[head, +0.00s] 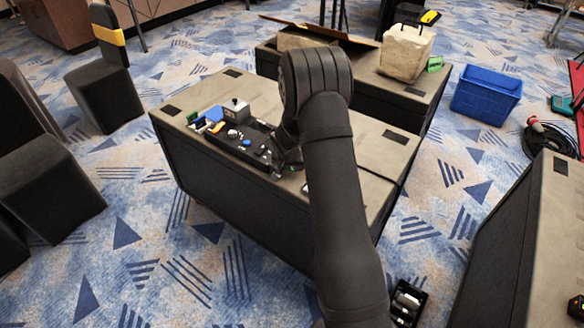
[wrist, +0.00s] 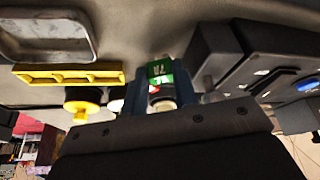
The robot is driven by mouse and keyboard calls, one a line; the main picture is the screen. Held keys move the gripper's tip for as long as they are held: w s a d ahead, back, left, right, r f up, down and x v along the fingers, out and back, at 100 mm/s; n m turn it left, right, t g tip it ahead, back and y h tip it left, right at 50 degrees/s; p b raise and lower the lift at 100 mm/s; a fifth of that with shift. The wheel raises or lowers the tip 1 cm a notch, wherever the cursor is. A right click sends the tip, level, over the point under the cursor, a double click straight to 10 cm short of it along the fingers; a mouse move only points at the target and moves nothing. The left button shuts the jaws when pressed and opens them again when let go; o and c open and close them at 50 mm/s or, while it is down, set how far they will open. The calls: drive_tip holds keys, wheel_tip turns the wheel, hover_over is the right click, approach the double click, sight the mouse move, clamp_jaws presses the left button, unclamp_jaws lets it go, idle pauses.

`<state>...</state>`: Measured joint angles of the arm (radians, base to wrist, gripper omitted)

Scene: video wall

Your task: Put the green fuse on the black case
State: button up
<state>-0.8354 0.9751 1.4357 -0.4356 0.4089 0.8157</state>
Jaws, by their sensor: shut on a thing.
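The green fuse (wrist: 160,72) shows in the wrist view, upright in the picture with pale markings. My gripper (wrist: 156,92) is shut on it, with a dark finger at each side. In the head view my gripper (head: 288,166) is low over the bench top, at the right end of a long black case (head: 262,154) carrying small parts. My arm hides part of that end, and I cannot make out the fuse there. In the wrist view a black case-like body (wrist: 226,56) stands just right of the fuse, apart from it.
The bench top (head: 365,150) is clear right of my arm. Small coloured parts (head: 212,115) and a grey box with a knob (head: 236,110) stand around the case's left end. The wrist view shows a yellow part (wrist: 68,76) and a grey tray (wrist: 48,40) at left.

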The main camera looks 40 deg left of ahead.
drive_tip(key=shift+f, duration=0.35)
drive_tip(key=shift+f, duration=0.15)
drive_tip(key=o, duration=0.6)
drive_tip(key=shift+o, duration=0.2)
drive_tip(key=v, duration=1.2)
